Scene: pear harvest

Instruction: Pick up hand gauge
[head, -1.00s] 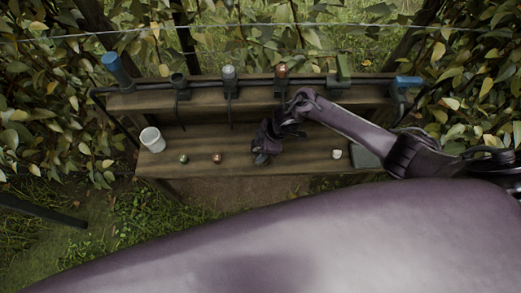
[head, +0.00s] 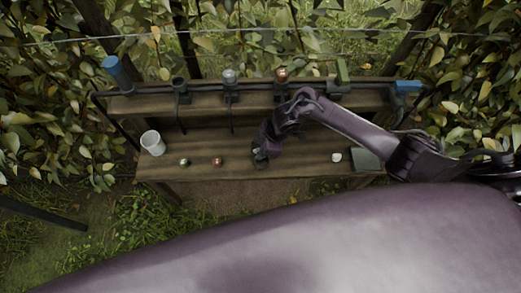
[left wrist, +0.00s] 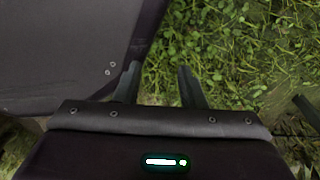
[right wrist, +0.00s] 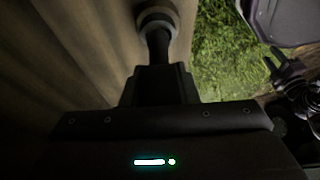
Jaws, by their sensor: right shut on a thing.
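My right gripper (head: 264,146) is low over the front board of the wooden bench, near its middle. It is shut on a dark, narrow-necked thing with a round, pale-rimmed head, which looks like the hand gauge (right wrist: 156,18). In the head view the gripper hides most of it, and a small part shows below the fingers (head: 260,162). I cannot tell whether it touches the board. My left gripper (left wrist: 158,82) shows only in the left wrist view, open and empty above grass.
On the bench (head: 205,174) stand a white cup (head: 153,143), a small green-topped item (head: 184,162), a small copper item (head: 217,161), a small white item (head: 337,157) and a dark square pad (head: 367,160). A rear rail holds several tools, including a blue cylinder (head: 115,69). Foliage surrounds it.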

